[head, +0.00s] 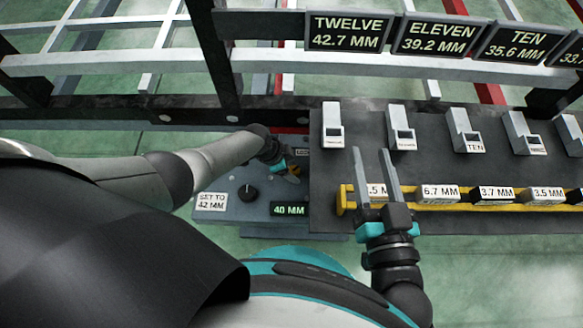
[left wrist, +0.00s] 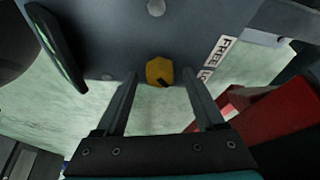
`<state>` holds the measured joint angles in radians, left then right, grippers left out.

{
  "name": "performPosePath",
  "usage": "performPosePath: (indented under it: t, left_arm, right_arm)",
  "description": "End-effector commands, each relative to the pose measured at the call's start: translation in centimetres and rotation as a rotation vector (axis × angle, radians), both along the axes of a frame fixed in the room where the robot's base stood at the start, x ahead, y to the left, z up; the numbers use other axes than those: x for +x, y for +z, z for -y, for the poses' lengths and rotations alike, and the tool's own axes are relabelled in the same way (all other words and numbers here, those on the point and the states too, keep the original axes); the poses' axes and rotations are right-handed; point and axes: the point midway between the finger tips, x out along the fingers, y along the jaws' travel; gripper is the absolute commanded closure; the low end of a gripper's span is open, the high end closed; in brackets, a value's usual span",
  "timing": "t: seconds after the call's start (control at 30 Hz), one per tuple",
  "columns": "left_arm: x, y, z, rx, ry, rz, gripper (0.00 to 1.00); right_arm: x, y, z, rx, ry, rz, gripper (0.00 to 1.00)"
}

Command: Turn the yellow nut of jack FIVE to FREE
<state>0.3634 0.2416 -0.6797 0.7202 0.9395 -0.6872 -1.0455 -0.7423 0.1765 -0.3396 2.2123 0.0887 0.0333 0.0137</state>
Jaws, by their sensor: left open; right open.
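The yellow nut (left wrist: 159,71) sits on a dark grey panel face in the left wrist view, with a black mark pointing to its lower right. A FREE label (left wrist: 220,56) is to its right, with a second, partly cut-off label starting with L below it. My left gripper (left wrist: 160,80) is open; its fingertips are on either side of the nut, and I cannot tell if they touch it. In the head view the left gripper (head: 290,172) is small and partly hidden at the grey control box. My right gripper (head: 371,152) is open and empty. No FIVE label is readable.
The grey control box (head: 230,222) has a black knob (head: 248,193), a SET TO 42 MM label and a 40 MM display (head: 289,209). Numbered displays (head: 346,32) hang along the top.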

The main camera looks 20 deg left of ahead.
Motion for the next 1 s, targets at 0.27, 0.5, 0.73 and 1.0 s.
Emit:
performPosePath:
  t: [0.27,0.5,0.73,1.0]
  left_arm:
    - [0.05,-0.14,0.07,0.000,0.000,0.000,0.29]
    - [0.05,-0.12,0.05,0.000,0.000,0.000,0.40]
    - [0.05,-0.13,0.04,0.000,0.000,0.000,0.66]
    - [0.04,-0.13,0.03,0.000,0.000,0.000,0.96]
  right_arm:
    - [-0.17,0.17,-0.07,0.014,-0.001,0.020,0.50]
    - [-0.16,0.17,-0.07,0.014,-0.002,0.018,0.50]
    - [-0.15,0.17,-0.07,0.014,-0.002,0.018,0.50]
    - [-0.14,0.15,-0.07,0.013,-0.002,0.019,0.50]
